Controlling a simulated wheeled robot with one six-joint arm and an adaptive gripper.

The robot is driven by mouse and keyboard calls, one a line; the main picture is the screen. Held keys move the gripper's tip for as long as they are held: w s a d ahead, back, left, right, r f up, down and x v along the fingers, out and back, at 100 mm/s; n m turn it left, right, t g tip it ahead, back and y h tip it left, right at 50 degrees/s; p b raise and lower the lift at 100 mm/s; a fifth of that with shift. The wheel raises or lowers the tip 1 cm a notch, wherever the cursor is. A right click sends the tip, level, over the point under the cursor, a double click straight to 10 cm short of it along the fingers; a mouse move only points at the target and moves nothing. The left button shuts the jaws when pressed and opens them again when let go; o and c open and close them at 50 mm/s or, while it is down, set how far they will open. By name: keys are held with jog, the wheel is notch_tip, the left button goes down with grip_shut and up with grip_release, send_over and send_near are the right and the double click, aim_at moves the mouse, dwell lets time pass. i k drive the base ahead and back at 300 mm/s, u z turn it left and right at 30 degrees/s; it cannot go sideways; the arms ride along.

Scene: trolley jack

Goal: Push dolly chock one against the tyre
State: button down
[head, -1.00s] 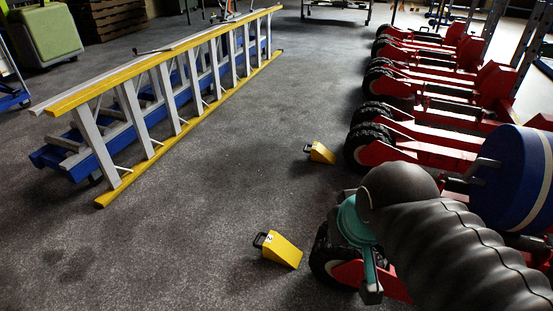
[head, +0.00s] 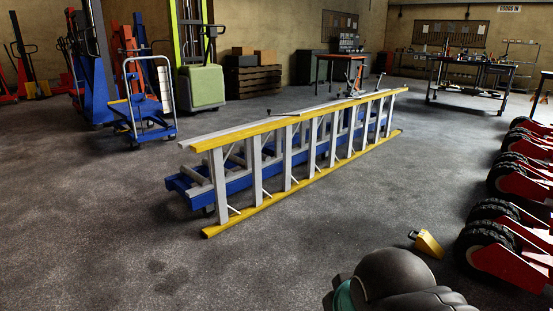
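One yellow wedge chock (head: 430,244) with a dark handle lies on the floor at the lower right in the head view. No number can be read on it. It stands a little left of a black tyre (head: 484,246) on a red trolley jack (head: 510,268), with a narrow strip of floor between them. A second chock, seen a second ago, is outside the picture now. My arm shows only as a dark rounded joint at the bottom edge, below the chock. My gripper is not in view.
A yellow-and-grey ladder (head: 290,165) lies on its side on a blue dolly (head: 188,187) in the middle. More red jacks line the right edge. A blue cart (head: 145,115) and workbenches (head: 465,75) stand farther back. The left foreground floor is clear.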

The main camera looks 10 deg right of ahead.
aim_at(425, 243)
jog(key=u, duration=0.15)
jog(key=i, duration=2.05)
jog(key=z, duration=0.55)
jog(key=i, duration=1.25)
jog(key=z, duration=1.5)
jog(key=i, duration=0.9)
jog(key=z, duration=0.6)
